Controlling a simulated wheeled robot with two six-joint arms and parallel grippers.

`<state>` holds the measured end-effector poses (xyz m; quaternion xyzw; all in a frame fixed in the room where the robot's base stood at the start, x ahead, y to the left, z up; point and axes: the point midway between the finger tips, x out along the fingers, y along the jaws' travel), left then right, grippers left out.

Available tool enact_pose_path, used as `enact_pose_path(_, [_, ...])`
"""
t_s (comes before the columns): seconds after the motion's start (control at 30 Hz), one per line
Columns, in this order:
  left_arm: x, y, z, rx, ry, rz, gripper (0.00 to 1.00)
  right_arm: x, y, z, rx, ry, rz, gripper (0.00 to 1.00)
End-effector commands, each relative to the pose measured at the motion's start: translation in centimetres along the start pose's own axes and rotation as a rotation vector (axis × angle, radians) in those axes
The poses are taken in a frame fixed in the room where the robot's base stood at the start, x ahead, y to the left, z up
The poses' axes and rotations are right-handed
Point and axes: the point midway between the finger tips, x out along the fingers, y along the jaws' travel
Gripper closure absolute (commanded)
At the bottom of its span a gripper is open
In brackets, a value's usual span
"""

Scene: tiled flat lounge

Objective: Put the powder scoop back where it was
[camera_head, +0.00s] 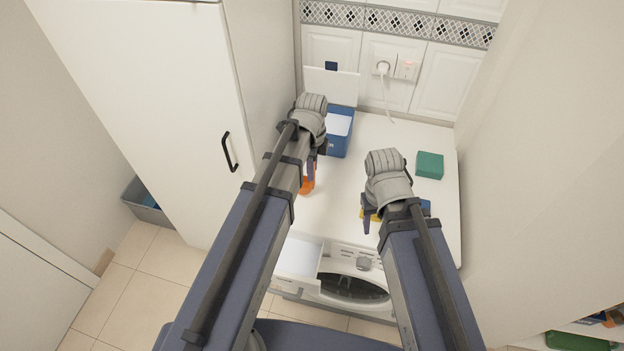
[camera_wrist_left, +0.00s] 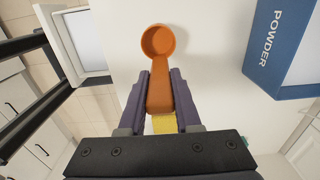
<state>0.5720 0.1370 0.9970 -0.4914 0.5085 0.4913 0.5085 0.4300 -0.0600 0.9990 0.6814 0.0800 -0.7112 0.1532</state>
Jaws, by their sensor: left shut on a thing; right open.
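The orange powder scoop (camera_wrist_left: 160,42) is held by its handle in my left gripper (camera_wrist_left: 162,95), with its round cup pointing away from the fingers. In the head view the scoop (camera_head: 308,181) hangs under my left gripper (camera_head: 313,165), over the white worktop's left part. The blue powder box (camera_head: 338,145), with its white lid raised at the back, stands just behind and right of that gripper. It also shows in the left wrist view (camera_wrist_left: 262,50), marked POWDER, apart from the scoop. My right gripper (camera_head: 372,217) is open over the worktop's right front; its fingers are partly hidden.
A green box (camera_head: 430,165) stands at the worktop's right. Yellow and blue things are partly hidden behind my right gripper. The washing machine (camera_head: 352,285) is below, its drawer (camera_head: 298,256) pulled out. A tall white cabinet (camera_head: 165,90) borders the left. A plug sits in the wall socket (camera_head: 383,67).

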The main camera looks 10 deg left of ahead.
Motion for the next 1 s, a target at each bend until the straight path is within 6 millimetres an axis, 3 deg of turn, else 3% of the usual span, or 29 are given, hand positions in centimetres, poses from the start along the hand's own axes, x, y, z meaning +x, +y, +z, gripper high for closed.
enact_pose_path(0.33, [3.7,0.0,0.0,0.0,0.0,0.0,1.0,3.7,-0.3,-0.2,0.001,0.0,0.0,0.5])
enact_pose_path(0.77, [4.1,0.0,0.0,0.0,0.0,0.0,1.0,4.0,-0.4,-0.2,0.001,0.0,0.0,0.5])
enact_pose_path(0.8, [4.1,0.0,0.0,0.0,0.0,0.0,0.67,4.0,-0.4,-0.2,0.001,0.0,0.0,0.5])
enact_pose_path(1.0, [3.9,0.0,0.0,0.0,0.0,0.0,0.44,3.9,-0.4,-0.2,0.001,0.0,0.0,0.5])
